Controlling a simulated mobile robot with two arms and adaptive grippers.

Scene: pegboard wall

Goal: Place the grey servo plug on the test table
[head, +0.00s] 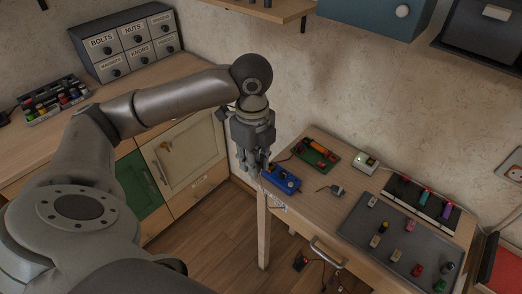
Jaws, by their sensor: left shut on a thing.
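My left gripper (258,170) points down at the left edge of the test table (313,195). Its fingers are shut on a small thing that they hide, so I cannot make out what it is. The fingertips are close to the left end of a blue unit (284,180); I cannot tell whether they touch. A small grey piece with a short dark lead (337,190) lies on the table to the right of the blue unit. I cannot tell whether it is the grey servo plug. My right gripper is not in view.
A green board with red parts (317,153), a white box with a green light (366,162) and a grey mat (352,228) with several small parts are on the table. Cables and a red piece (299,263) show low by the table. A drawer cabinet (127,42) stands on the left counter.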

